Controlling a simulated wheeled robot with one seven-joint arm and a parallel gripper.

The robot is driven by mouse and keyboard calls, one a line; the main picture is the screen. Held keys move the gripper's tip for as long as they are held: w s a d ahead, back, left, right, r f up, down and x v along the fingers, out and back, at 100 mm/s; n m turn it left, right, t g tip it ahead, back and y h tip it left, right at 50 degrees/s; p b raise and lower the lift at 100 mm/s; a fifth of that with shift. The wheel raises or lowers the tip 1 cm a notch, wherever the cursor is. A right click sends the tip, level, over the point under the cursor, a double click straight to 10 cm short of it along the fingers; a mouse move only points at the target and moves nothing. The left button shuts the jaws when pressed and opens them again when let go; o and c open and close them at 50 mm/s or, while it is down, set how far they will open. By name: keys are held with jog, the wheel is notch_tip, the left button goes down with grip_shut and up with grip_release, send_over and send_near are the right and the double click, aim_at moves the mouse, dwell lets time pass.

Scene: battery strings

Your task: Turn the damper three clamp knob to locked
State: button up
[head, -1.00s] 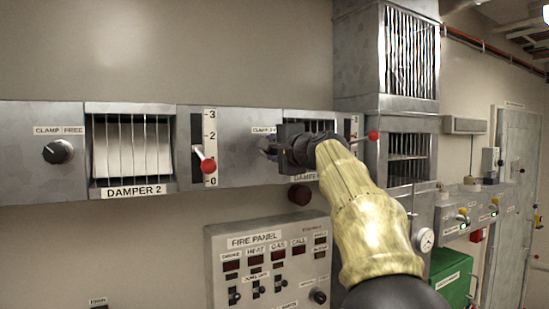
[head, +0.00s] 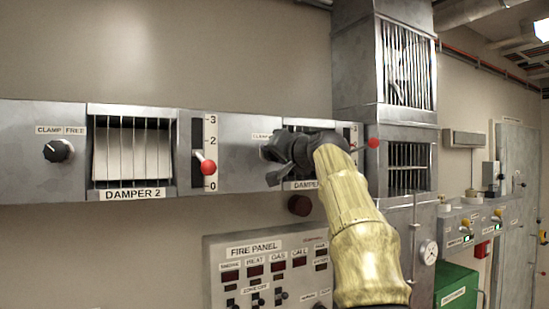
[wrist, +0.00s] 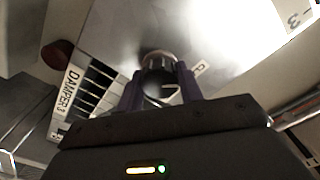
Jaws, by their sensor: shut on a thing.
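The damper three clamp knob (wrist: 158,66) shows in the wrist view as a round dark knob on the grey metal panel. My gripper (wrist: 160,88) is shut on it, with one purple finger on each side. In the head view my gripper (head: 271,166) is at the panel left of the damper 3 grille, and it hides the knob. The clamp label (head: 262,136) is mostly covered there; one letter of a label (wrist: 200,67) shows in the wrist view. The knob's pointer cannot be read. The damper 3 grille (wrist: 97,85) is beside the fingers.
The damper 3 lever's red ball (head: 373,143) sticks out right of my wrist. The damper 2 lever (head: 208,167) and the damper 2 clamp knob (head: 58,151) are to the left. A dark red round fitting (head: 300,205) and the fire panel (head: 262,270) are below.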

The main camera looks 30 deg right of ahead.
jog(key=shift+f+n, duration=0.15)
jog(key=shift+n, duration=0.25)
jog(key=o, duration=1)
jog(key=shift+c, duration=0.2)
jog(key=shift+s, duration=0.1)
jog(key=s+b, duration=0.8)
jog(key=s, duration=0.9)
jog(key=shift+d, duration=0.3)
